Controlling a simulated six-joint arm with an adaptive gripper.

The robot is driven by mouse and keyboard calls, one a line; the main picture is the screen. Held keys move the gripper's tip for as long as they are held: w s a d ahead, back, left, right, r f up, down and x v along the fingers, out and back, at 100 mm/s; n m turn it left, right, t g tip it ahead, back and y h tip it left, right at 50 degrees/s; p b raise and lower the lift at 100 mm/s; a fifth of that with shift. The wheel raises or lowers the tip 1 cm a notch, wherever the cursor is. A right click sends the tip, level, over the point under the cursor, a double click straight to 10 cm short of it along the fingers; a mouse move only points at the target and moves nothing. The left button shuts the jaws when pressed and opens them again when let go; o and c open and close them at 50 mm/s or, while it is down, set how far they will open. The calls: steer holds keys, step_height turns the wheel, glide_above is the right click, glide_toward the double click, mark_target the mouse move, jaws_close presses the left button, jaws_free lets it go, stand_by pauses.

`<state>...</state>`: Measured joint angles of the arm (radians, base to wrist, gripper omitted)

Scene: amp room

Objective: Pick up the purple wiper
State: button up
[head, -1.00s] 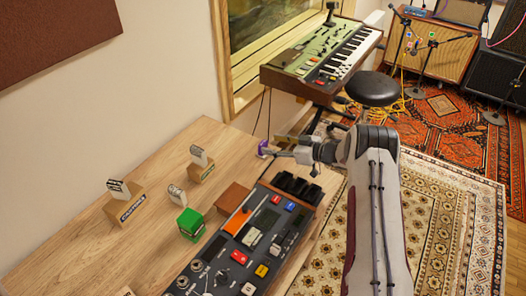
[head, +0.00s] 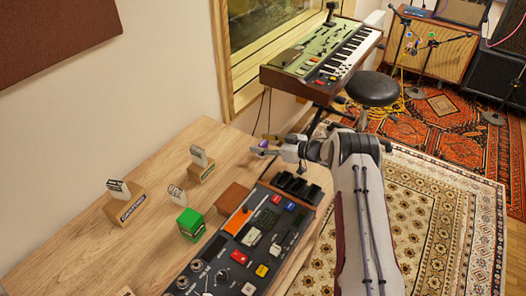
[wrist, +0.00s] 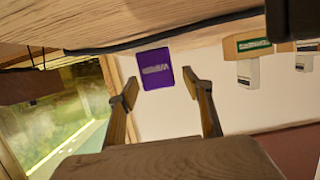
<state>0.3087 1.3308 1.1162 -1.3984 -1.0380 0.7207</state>
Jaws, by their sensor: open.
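The purple wiper (head: 264,143) is a small purple block at the far right end of the wooden table, partly hidden by my gripper in the head view. In the wrist view the purple wiper (wrist: 155,69) shows a pale label and appears just beyond and between my fingertips. My gripper (head: 264,146) is open, with its fingers either side of the wiper in the picture. In the wrist view my gripper (wrist: 163,88) has a clear gap between its fingers. I cannot tell whether either finger touches the wiper.
A black control panel (head: 250,240) with coloured buttons lies along the table's right side, close below my gripper. A green block (head: 190,224), a brown block (head: 232,198) and wooden card holders (head: 126,207) stand on the table (head: 75,248). A keyboard (head: 320,60) stands beyond.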

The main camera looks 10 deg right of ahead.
mark_target(263, 143)
stand_by(0.4)
steer(key=c, duration=1.2)
steer(key=shift+c, duration=0.2)
steer(key=shift+r, duration=0.15)
steer(key=shift+r, duration=4.85)
